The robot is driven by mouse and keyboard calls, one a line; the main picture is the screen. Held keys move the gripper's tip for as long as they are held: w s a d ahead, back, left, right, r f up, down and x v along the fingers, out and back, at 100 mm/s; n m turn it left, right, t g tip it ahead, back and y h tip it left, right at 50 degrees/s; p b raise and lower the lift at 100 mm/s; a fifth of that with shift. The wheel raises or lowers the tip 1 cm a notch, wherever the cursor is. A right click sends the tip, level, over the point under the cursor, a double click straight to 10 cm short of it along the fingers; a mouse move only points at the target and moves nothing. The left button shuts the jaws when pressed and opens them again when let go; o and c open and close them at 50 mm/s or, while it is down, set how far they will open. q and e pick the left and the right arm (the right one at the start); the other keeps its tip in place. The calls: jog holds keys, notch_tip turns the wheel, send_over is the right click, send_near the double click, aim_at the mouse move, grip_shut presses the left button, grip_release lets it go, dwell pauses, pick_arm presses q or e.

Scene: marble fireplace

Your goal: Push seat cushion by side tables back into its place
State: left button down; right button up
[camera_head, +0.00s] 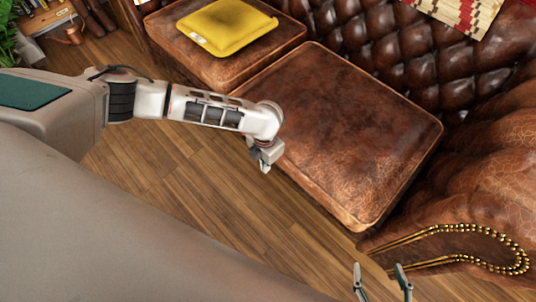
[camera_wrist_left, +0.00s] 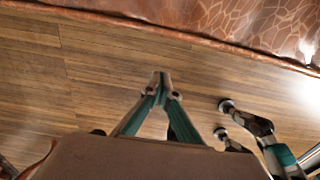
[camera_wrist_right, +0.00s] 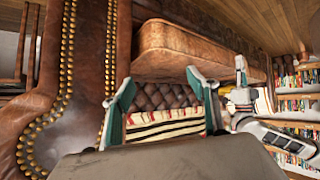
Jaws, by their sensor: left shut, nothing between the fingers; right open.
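In the left wrist view the shut fingers (camera_wrist_left: 160,82) point towards the cushion's lower edge (camera_wrist_left: 230,53). My right gripper (camera_head: 382,281) is open and empty, near the front of the armrest. In the right wrist view its fingers (camera_wrist_right: 159,78) are spread, with the cushion (camera_wrist_right: 195,48) beyond them.
A second seat cushion (camera_head: 185,45) at the left bears a yellow pillow (camera_head: 227,27). The tufted backrest (camera_head: 415,50) carries a striped blanket (camera_head: 460,12). The studded armrest (camera_head: 470,215) stands near my right gripper. The wooden floor (camera_head: 190,190) before the sofa is clear.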

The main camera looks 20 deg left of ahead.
aim_at(289, 146)
pick_arm(q)
jog(key=shift+w+d+b, duration=0.15)
jog(key=shift+w+d, duration=0.1)
jog(key=shift+w, duration=0.4)
jog(key=shift+w+d+b, duration=0.15)
jog(key=shift+w+d, duration=0.05)
jog(key=shift+w, duration=0.45)
jog(key=shift+w+d+b, duration=0.15)
jog(key=shift+w+d, duration=0.1)
jog(key=shift+w, duration=0.4)
pick_arm(e)
jog(key=shift+w+a+r, duration=0.7)
jog(key=shift+a+r, duration=0.15)
jog(key=shift+a, duration=0.05)
